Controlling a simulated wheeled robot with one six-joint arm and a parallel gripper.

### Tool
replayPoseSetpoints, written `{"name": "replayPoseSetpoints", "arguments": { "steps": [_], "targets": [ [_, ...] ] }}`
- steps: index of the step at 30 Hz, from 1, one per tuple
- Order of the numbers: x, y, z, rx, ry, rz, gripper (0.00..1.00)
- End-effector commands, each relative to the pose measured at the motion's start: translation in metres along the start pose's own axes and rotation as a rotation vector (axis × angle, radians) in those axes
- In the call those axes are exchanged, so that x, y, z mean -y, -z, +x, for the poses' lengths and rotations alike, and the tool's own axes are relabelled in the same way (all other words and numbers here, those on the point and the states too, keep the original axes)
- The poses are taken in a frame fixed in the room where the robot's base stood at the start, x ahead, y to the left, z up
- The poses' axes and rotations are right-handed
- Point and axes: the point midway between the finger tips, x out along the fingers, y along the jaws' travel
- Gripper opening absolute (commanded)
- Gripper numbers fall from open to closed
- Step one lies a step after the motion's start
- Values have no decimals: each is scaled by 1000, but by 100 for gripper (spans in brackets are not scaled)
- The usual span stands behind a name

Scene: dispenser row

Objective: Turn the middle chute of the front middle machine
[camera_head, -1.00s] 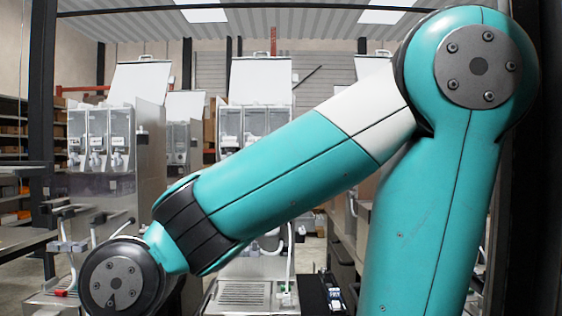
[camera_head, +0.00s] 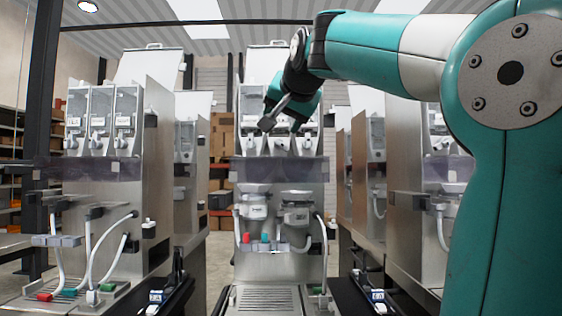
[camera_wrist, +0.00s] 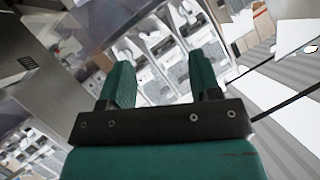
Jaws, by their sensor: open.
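The front middle machine (camera_head: 278,266) stands upright at the centre of the head view, a metal dispenser with clear canisters in a row near its top. White chutes sit below the canisters; the middle chute (camera_head: 281,143) shows just right of my gripper (camera_head: 269,112). Contact with a chute cannot be made out.
A similar machine (camera_head: 100,225) stands at the left and another (camera_head: 415,215) at the right. A clear shield (camera_head: 305,170) crosses the middle machine below the chutes. Grinder-like units (camera_head: 297,212) and hoses sit lower. Dark stands with small devices (camera_head: 378,297) flank its base.

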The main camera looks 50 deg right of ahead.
Motion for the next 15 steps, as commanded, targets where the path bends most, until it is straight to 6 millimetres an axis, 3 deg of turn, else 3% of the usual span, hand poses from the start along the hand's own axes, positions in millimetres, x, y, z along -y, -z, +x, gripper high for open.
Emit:
{"name": "replayPoseSetpoints", "arguments": {
  "steps": [1, 5, 15],
  "targets": [
    [-10, 13, -6, -50, -18, 43, 57],
    [-17, 34, -15, -106, -36, 94, 57],
    [-15, 42, 11, -101, -37, 94, 57]
  ]
}}
